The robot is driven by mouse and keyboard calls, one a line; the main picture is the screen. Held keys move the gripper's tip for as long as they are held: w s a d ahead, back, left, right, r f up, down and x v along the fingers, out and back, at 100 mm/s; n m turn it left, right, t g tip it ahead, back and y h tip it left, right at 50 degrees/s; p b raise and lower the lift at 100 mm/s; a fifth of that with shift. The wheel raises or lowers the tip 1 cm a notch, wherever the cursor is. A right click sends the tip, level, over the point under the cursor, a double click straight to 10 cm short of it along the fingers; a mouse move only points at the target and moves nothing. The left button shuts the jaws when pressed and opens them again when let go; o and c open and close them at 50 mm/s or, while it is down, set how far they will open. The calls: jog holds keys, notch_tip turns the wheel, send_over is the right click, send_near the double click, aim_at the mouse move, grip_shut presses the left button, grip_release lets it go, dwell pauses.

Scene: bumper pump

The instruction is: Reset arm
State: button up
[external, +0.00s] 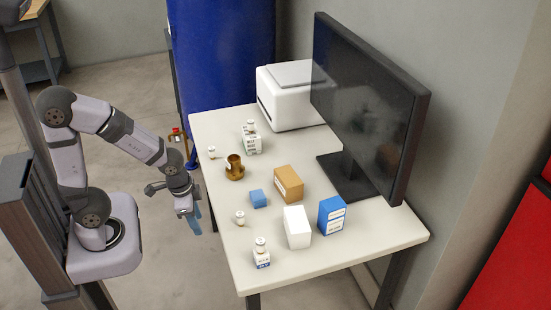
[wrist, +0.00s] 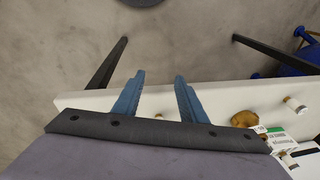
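My gripper (external: 195,220) hangs off the left edge of the table in the external view, with its blue fingers pointing down. In the wrist view my gripper (wrist: 158,82) has its two blue fingers apart with nothing between them. It touches no object. My grey arm is bent at the elbow and reaches from its base on the left toward the table.
The white table (external: 215,125) holds a bronze fitting (external: 235,172), a blue cube (external: 258,198), a brown box (external: 289,183), a white box (external: 297,227), a blue box (external: 332,215) and several small bottles. A monitor (external: 365,110) and white printer (external: 290,100) stand behind.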

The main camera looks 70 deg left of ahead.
jog(key=s+d+r+n+g+h+p, duration=0.1)
jog(key=s+d+r+n+g+p, duration=0.1)
jog(key=s+d, duration=0.25)
notch_tip(320, 180, up, 11)
jog(key=a+p, duration=0.1)
jog(key=p, duration=0.9)
jog(key=shift+f+p, duration=0.15)
jog(key=shift+p, duration=0.2)
